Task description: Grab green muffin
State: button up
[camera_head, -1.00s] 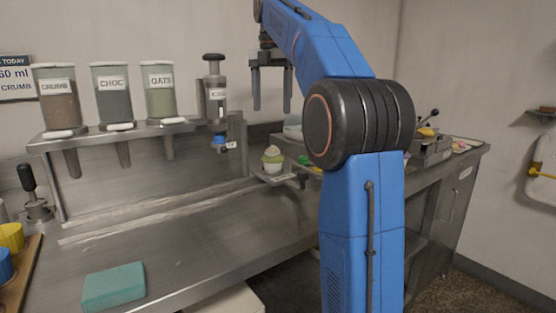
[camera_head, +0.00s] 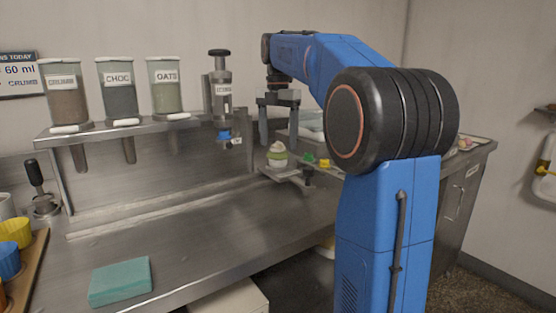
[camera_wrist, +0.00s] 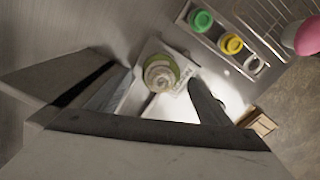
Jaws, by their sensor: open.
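The green muffin (camera_head: 277,154) has a green cup and a pale swirled top. It stands upright on a small metal plate (camera_head: 283,174) beside the counter. In the wrist view the muffin (camera_wrist: 160,72) shows from above, between and beyond my fingers. My gripper (camera_head: 278,143) points down with its fingers apart, one to each side of the muffin in the head view. The fingertips look level with or just above its top; contact cannot be told. Nothing is held.
A teal block (camera_head: 120,281) lies on the counter. A dispenser (camera_head: 221,95) hangs from the shelf left of my gripper. Green (camera_wrist: 201,20) and yellow (camera_wrist: 231,43) cups sit in a rack near the muffin. The counter middle is clear.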

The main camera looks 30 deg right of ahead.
aim_at(278, 153)
jog(key=shift+s+f, duration=0.1)
jog(key=shift+f, duration=2.5)
jog(key=shift+c, duration=0.6)
jog(key=c, duration=0.7)
